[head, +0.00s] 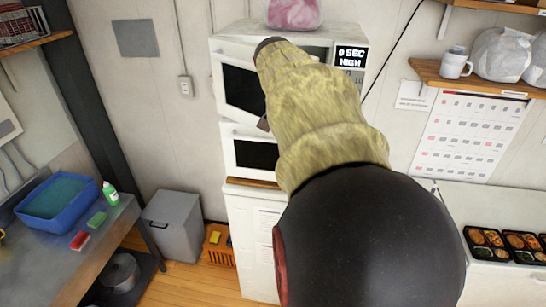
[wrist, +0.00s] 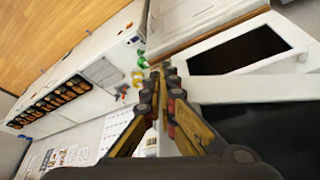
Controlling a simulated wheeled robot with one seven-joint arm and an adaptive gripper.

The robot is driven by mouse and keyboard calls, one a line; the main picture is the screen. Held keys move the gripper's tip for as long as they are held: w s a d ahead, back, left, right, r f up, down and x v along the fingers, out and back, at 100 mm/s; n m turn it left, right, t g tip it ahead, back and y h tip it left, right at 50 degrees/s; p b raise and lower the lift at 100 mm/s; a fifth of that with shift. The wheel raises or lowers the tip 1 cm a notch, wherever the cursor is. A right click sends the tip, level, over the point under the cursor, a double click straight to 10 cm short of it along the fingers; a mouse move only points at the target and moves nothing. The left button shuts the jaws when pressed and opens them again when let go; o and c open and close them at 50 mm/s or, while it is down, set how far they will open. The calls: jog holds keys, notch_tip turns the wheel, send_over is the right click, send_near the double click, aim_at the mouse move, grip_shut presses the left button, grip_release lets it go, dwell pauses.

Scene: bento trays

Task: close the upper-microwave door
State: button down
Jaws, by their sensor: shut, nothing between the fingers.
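The upper microwave (head: 352,55) is white, with a lit display at its right. Its door (head: 240,88) has a dark window and stands partly open, swung out from the body at the left. Part of the dark cavity shows behind my arm. My gripper (wrist: 161,76) is shut and empty in the wrist view, beside the white frame of the upper door (wrist: 235,88). I cannot tell whether it touches the door. In the head view my arm hides most of the gripper and the door's right part.
A lower microwave (head: 256,155) sits beneath, its front beside my gripper. A pink bag (head: 293,13) lies on top. Bento trays (head: 487,244) rest on the right counter. A grey bin (head: 176,222) and a sink table (head: 75,268) stand at left, with some free floor between.

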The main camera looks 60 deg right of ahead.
jog(key=w+d+n+t+p, duration=0.1)
jog(key=d+n+p, duration=0.3)
jog(key=d, duration=1.5)
jog(key=shift+r+n+t, duration=0.15)
jog(key=shift+n+t, duration=0.15)
jog(key=shift+w+d+r, duration=0.1)
